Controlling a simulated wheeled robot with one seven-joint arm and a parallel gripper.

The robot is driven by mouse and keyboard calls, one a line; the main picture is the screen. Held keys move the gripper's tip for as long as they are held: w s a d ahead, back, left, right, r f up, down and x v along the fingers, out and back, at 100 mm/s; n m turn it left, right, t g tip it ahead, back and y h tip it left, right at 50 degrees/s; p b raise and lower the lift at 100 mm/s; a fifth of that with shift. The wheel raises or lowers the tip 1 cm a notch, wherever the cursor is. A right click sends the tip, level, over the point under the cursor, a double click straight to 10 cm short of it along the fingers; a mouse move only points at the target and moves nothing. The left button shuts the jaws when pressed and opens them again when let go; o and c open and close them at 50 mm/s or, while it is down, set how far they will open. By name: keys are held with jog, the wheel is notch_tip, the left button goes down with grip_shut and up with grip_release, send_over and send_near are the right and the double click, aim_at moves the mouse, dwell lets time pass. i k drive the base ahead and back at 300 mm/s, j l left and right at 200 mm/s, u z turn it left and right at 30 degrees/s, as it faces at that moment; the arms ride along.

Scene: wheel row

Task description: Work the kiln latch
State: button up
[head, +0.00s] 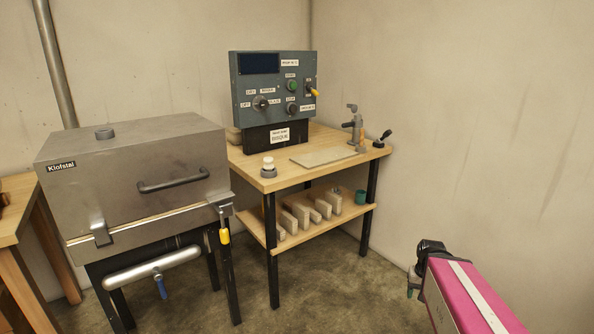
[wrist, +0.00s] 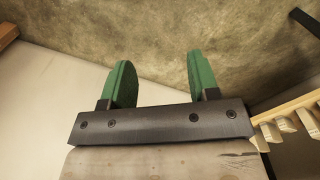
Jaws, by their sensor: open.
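The kiln (head: 135,180) is a grey metal box on dark legs at the left of the head view, with its lid down. A latch (head: 223,222) with a yellow grip hangs at the right end of its front, below the dark lid handle (head: 173,181). A metal clasp (head: 101,234) sits at the left end of the front. My gripper (head: 413,283) is at the lower right, well apart from the kiln. In the wrist view its two green fingers (wrist: 158,78) are spread with nothing between them. The kiln latch cannot be made out in the wrist view.
A wooden bench (head: 283,181) beside the kiln bears a control box (head: 273,89) and a clamp. Its lower shelf (head: 262,232) holds several pale blocks and a green cup (head: 361,196). A pipe with a blue lever (head: 161,287) runs below the kiln. Concrete floor (head: 335,285) lies free in front.

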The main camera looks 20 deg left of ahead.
aim_at(99, 229)
jog(key=k+j, duration=0.15)
jog(key=k, duration=0.45)
jog(key=u, duration=2.25)
